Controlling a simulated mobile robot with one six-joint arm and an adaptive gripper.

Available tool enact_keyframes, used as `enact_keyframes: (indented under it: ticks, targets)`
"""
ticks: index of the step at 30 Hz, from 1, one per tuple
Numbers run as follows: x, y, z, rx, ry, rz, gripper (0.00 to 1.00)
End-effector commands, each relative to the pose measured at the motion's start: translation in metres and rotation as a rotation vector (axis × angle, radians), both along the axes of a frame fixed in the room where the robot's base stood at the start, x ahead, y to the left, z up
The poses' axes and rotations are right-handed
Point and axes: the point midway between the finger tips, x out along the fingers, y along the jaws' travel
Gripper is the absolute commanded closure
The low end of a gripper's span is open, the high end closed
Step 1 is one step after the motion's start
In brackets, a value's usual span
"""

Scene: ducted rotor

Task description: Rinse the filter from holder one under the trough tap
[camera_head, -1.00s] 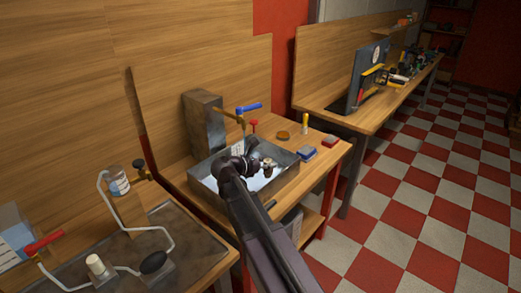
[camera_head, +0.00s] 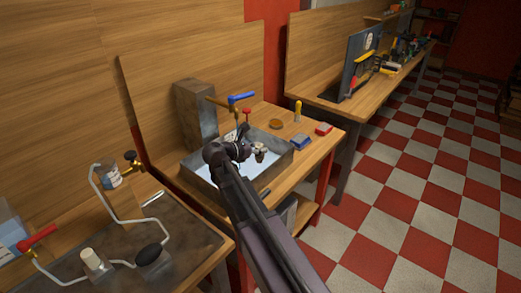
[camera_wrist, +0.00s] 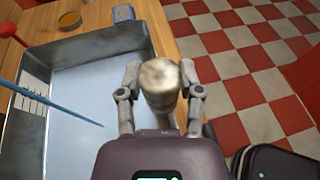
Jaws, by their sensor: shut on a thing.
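My gripper (camera_wrist: 160,85) is shut on a filter (camera_wrist: 160,76), a short cylinder with a pale brownish top. In the head view the filter (camera_head: 259,152) is over the right part of the metal trough (camera_head: 281,163), apart from the tap. The trough also shows at left in the wrist view (camera_wrist: 88,46). The trough tap has a brass body (camera_head: 216,102) and a blue lever (camera_head: 242,97); a red knob (camera_head: 247,112) is beside it. A thin blue streak (camera_wrist: 60,104) crosses the trough in the wrist view; it looks like water. My arm hides the trough's near side.
A blue sponge (camera_head: 301,142), a red block (camera_head: 323,128), a brown round dish (camera_head: 276,124) and a yellow bottle (camera_head: 298,110) stand right of the trough. A bench with bent white pipes (camera_head: 100,200) is at left. The checkered floor (camera_head: 400,200) is clear.

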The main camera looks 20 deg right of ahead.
Motion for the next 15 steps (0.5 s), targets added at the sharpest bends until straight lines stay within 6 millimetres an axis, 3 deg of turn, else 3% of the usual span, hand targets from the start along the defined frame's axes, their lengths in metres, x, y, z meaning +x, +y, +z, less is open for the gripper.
enact_keyframes:
  ticks: [15]
  targets:
    - [0.035, 0.015, -0.008, 0.000, 0.000, 0.001, 0.99]
